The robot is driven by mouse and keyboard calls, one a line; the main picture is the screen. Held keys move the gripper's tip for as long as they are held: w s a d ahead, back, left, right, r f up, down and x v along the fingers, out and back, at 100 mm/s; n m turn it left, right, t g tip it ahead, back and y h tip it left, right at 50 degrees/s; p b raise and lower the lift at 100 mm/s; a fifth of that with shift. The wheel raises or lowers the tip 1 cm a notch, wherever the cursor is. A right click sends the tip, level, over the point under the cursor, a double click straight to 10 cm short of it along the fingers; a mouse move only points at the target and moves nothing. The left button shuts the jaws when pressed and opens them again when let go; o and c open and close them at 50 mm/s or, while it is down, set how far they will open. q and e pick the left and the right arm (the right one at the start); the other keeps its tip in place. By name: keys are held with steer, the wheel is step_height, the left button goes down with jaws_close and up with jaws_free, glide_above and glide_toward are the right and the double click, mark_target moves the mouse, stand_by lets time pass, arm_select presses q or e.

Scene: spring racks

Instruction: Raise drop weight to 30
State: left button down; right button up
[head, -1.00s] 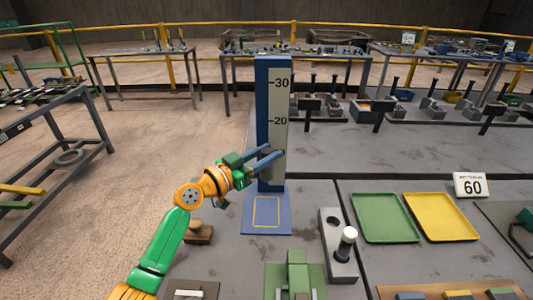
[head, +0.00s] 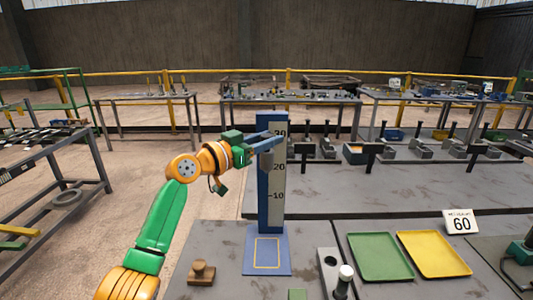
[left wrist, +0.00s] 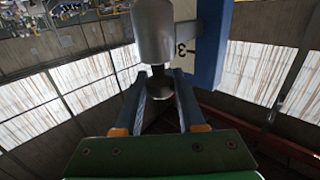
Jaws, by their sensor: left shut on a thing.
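The drop tower is a blue upright (head: 263,190) with a white scale (head: 277,215) marked 10, 20 and 30. It stands on a blue base plate (head: 267,268) with a yellow outline. My left gripper (head: 268,141) is at the scale's upper part, just below the 30. In the left wrist view, its two blue fingers (left wrist: 160,92) are shut around the narrow neck of the grey drop weight (left wrist: 153,33). The weight is close against the scale there. My right gripper is not in view.
A green tray (head: 379,258) and a yellow tray (head: 433,255) lie to the right, with a card reading 60 (head: 460,222) behind them. A wooden block with a knob (head: 201,273) sits left of the base plate. A white-topped lever (head: 345,274) stands front right.

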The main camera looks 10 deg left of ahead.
arm_select(q)
step_height(320, 180, up, 4)
steer(key=shift+f+p, duration=0.25)
steer(key=shift+p, duration=0.45)
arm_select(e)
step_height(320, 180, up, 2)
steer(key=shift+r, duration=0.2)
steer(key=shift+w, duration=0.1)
arm_select(q)
steer(key=c, duration=0.5)
jaws_free()
steer(key=shift+f, duration=0.1)
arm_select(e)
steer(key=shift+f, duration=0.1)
